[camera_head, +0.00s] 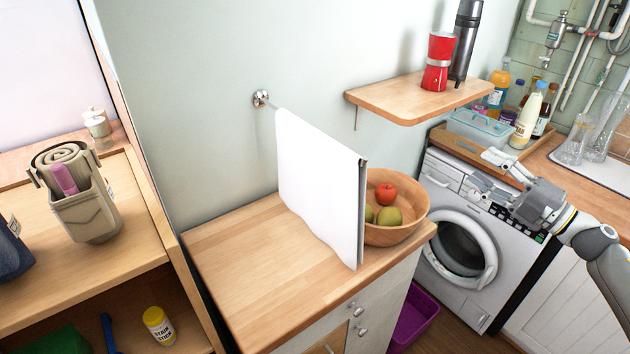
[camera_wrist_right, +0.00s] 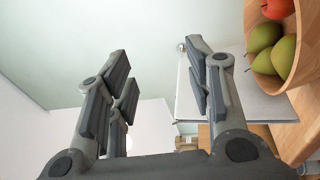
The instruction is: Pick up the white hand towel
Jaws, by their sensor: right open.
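The white hand towel (camera_head: 318,185) hangs from a rail on a round wall mount (camera_head: 260,98), above the wooden counter. Its lower edge hangs close to the counter top; I cannot tell whether it touches. In the right wrist view the towel (camera_wrist_right: 262,106) is a pale panel behind and right of one finger. My right gripper (camera_head: 487,173) is open, in front of the washing machine in the head view, right of the towel and apart from it. Its spread fingers (camera_wrist_right: 162,82) fill the middle of the wrist view with nothing between them. My left gripper is not in view.
A wooden bowl (camera_head: 397,235) with a red apple and green pears stands right beside the towel. A shelf (camera_head: 418,98) with a red moka pot and a flask juts out above. The counter (camera_head: 245,268) left of the towel is clear.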

